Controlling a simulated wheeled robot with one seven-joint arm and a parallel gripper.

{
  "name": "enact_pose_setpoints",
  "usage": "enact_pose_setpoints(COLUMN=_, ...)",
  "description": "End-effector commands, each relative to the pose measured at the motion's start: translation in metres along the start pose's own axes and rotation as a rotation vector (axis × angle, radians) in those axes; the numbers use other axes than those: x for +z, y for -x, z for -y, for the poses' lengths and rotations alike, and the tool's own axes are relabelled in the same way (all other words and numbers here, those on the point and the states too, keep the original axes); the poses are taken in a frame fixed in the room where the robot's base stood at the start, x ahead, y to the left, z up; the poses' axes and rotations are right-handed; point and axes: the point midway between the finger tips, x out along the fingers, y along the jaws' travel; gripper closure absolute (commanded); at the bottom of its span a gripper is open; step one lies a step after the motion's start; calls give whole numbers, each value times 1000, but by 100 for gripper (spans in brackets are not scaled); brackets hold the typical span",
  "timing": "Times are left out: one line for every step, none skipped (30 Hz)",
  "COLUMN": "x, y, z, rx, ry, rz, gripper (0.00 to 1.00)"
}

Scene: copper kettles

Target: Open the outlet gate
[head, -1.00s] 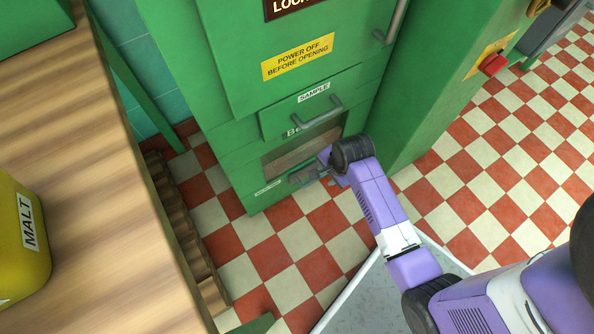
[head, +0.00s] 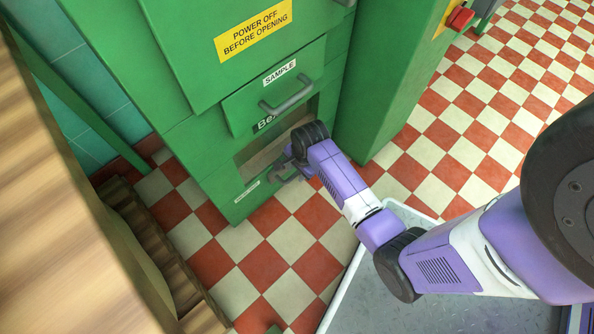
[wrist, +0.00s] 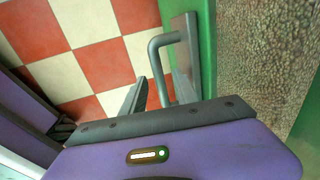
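A green machine (head: 190,150) has a brownish recessed opening (head: 255,157) low on its front, below the sample drawer (head: 285,95). In the wrist view, a grey bent handle (wrist: 153,58) stands out from a grey plate (wrist: 193,45) at the green edge, beside a brown grainy surface (wrist: 262,70). My gripper (wrist: 160,92) is open, one finger on each side of the handle's lower end, with a gap visible on the left. I cannot tell whether the right finger touches it. In the head view, my gripper (head: 285,172) is low at the opening, partly hidden by my wrist.
A wooden surface (head: 60,230) runs along the left, with slatted wood (head: 160,240) beneath it. A red button (head: 459,18) sits on a green housing at upper right. The checkered floor (head: 440,130) is clear at the right.

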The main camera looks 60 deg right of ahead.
Motion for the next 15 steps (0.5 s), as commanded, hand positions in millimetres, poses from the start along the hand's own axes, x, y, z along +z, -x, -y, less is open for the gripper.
enact_pose_setpoints(x=0, y=0, z=0, rx=0, ry=0, rz=0, gripper=64)
enact_pose_setpoints(x=0, y=0, z=0, rx=0, ry=0, rz=0, gripper=64)
enact_pose_setpoints(x=0, y=0, z=0, rx=0, ry=0, rz=0, gripper=64)
enact_pose_setpoints(x=0, y=0, z=0, rx=0, ry=0, rz=0, gripper=64)
enact_pose_setpoints(x=0, y=0, z=0, rx=0, ry=0, rz=0, gripper=64)
enact_pose_setpoints(x=0, y=0, z=0, rx=0, ry=0, rz=0, gripper=64)
enact_pose_setpoints(x=0, y=0, z=0, rx=0, ry=0, rz=0, gripper=70)
enact_pose_setpoints(x=0, y=0, z=0, rx=0, ry=0, rz=0, gripper=76)
enact_pose_setpoints(x=0, y=0, z=0, rx=0, ry=0, rz=0, gripper=84)
enact_pose_setpoints(x=0, y=0, z=0, rx=0, ry=0, rz=0, gripper=90)
enact_pose_setpoints(x=0, y=0, z=0, rx=0, ry=0, rz=0, gripper=95)
enact_pose_setpoints(x=0, y=0, z=0, rx=0, ry=0, rz=0, gripper=100)
enact_pose_setpoints(x=0, y=0, z=0, rx=0, ry=0, rz=0, gripper=100)
enact_pose_setpoints(x=0, y=0, z=0, rx=0, ry=0, rz=0, gripper=100)
enact_pose_setpoints(x=0, y=0, z=0, rx=0, ry=0, rz=0, gripper=100)
